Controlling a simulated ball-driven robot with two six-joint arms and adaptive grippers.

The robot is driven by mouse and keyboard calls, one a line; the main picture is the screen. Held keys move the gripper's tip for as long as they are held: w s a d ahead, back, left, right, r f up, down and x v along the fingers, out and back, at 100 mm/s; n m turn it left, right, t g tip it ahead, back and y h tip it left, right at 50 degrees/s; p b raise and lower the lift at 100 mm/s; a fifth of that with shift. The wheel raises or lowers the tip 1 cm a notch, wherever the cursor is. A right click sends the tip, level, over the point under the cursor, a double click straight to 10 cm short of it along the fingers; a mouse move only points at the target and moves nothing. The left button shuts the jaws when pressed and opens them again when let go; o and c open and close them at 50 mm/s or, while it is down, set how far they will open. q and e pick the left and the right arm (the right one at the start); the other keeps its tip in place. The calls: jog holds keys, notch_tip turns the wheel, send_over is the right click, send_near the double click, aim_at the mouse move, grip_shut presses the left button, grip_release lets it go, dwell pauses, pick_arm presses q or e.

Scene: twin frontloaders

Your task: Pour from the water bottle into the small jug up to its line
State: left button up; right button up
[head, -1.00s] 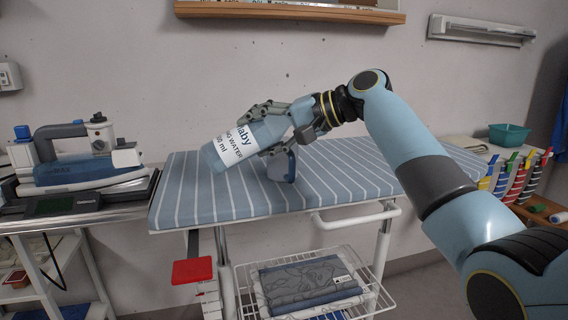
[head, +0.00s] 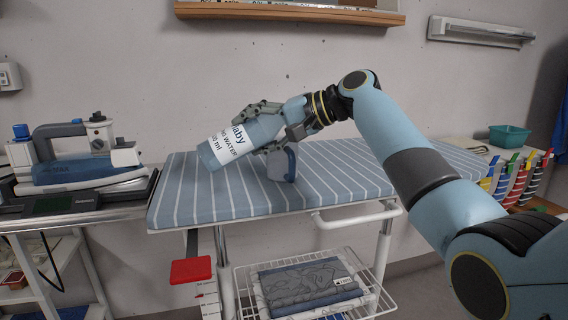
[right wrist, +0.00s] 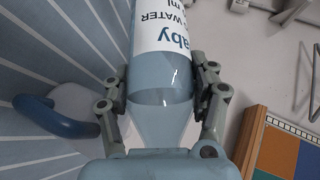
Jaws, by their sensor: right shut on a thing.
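The water bottle (head: 207,156) is pale blue with a white label. My right gripper (head: 268,127) is shut around it above the striped board, and the bottle lies tilted with its broad end low to the left. In the right wrist view the clear bottle (right wrist: 160,125) sits between both fingers (right wrist: 162,100), narrowing towards the palm, with a waterline visible inside. Its mouth is hidden. The small jug (head: 279,166), whitish and blue, stands on the board just below the gripper and is partly covered by it. Its blue handle (right wrist: 52,118) shows left of the fingers. I cannot see its line.
The striped ironing board (head: 200,205) is mostly bare. An iron-like appliance (head: 85,165) sits on a station at the left. A wire rack (head: 370,290) with folded cloth hangs below. A teal tub (head: 510,135) and coloured striped items (head: 515,182) are at the right.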

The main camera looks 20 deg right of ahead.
jog(key=shift+w+a+f+b, duration=0.15)
jog(key=shift+w+a+b, duration=0.1)
jog(key=shift+w+b, duration=0.25)
jog(key=shift+w+a+f+b, duration=0.1)
jog(key=shift+w+a+b, duration=0.15)
jog(key=shift+w, duration=0.45)
jog(key=shift+w+a+f+b, duration=0.2)
jog(key=shift+w+b, duration=0.2)
jog(key=shift+w, duration=0.2)
jog(key=shift+s+a+r+m+y+p, duration=0.15)
jog(key=shift+r+m+y+p, duration=0.45)
jog(key=shift+p, duration=1.25)
dwell(4.3)
